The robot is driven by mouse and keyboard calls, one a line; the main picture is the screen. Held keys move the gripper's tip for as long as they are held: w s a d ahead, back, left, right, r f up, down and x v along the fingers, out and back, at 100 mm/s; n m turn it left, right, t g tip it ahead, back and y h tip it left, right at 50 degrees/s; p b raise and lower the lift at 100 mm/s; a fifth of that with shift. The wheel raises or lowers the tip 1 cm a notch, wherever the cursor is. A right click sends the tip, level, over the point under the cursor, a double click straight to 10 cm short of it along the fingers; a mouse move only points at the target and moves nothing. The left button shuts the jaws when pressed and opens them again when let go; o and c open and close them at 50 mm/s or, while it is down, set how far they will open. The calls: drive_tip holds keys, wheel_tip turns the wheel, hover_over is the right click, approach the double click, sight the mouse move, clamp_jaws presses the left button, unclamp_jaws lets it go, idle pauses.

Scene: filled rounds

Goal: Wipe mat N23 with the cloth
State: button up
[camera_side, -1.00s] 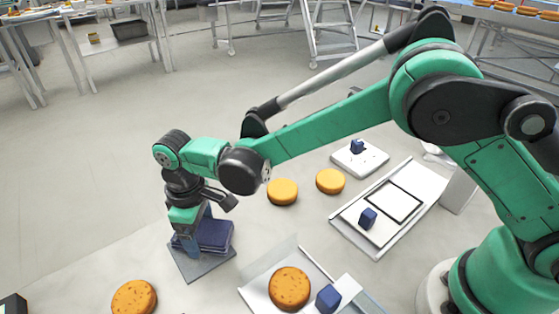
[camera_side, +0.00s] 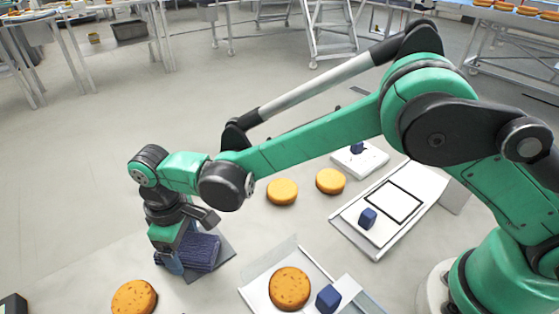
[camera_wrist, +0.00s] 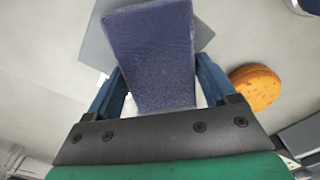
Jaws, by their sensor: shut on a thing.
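The cloth is a folded dark blue pad (camera_side: 203,252); in the wrist view it (camera_wrist: 152,55) sits between my fingers. My gripper (camera_side: 180,258) is shut on it, with blue fingers on both sides in the wrist view (camera_wrist: 158,88). A flat grey mat (camera_side: 225,246) lies under the cloth, which hides much of it. In the wrist view the mat (camera_wrist: 93,45) shows past both sides of the cloth's far part. I cannot read a label on it, and cannot tell whether the cloth touches it all along.
Orange rounds lie on the table, one (camera_side: 134,297) at front left and two (camera_side: 281,192) (camera_side: 330,181) behind. A front tray (camera_side: 258,299) bears another round and a blue block (camera_side: 328,299). A white tray (camera_side: 432,190) and a white plate (camera_side: 374,160) stand to the right.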

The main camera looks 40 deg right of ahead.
sight(209, 238)
drive_tip(key=shift+s, duration=0.75)
drive_tip(key=shift+d, duration=0.2)
drive_tip(key=shift+d+f, duration=0.1)
drive_tip(key=shift+d, duration=1.6)
drive_tip(key=shift+w, duration=0.1)
drive_tip(key=shift+w, duration=1.2)
drive_tip(key=shift+a, duration=0.1)
